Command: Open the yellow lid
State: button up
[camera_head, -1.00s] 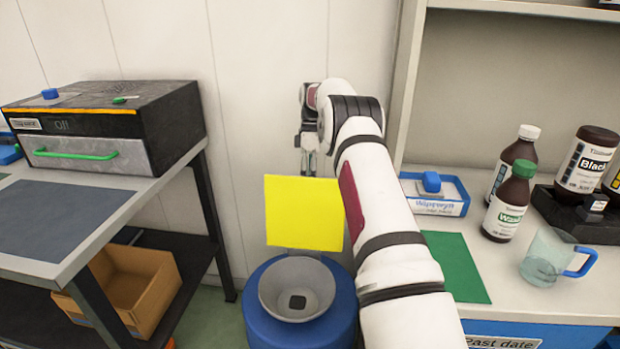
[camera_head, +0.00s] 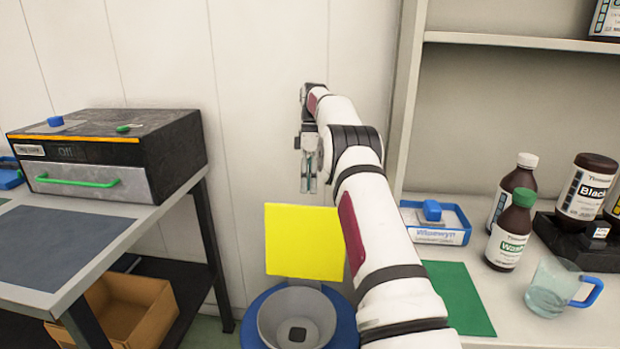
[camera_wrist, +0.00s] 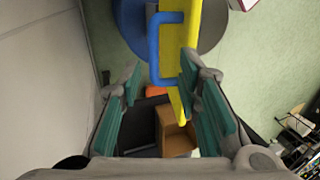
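The yellow lid (camera_head: 304,243) stands upright at the back of a blue round bin (camera_head: 262,325) with a grey funnel-shaped opening (camera_head: 297,316). The opening is uncovered. In the wrist view the lid (camera_wrist: 187,24) appears edge-on, with a blue handle (camera_wrist: 155,48) on its left side. My gripper (camera_head: 309,186) is above and behind the lid's top edge in the head view. In the wrist view my gripper (camera_wrist: 163,88) has its green-padded fingers spread apart, with nothing held between them. The handle is beyond the fingertips. Whether a finger touches the lid cannot be told.
A bench with a black drawer unit (camera_head: 110,150) stands left, with a cardboard box (camera_head: 125,310) below. The right counter holds a blue-rimmed tray (camera_head: 448,235), brown bottles (camera_head: 508,232) and a beaker (camera_head: 550,285). A wall is close behind my gripper.

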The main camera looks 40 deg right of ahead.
jog(key=shift+r, duration=1.05)
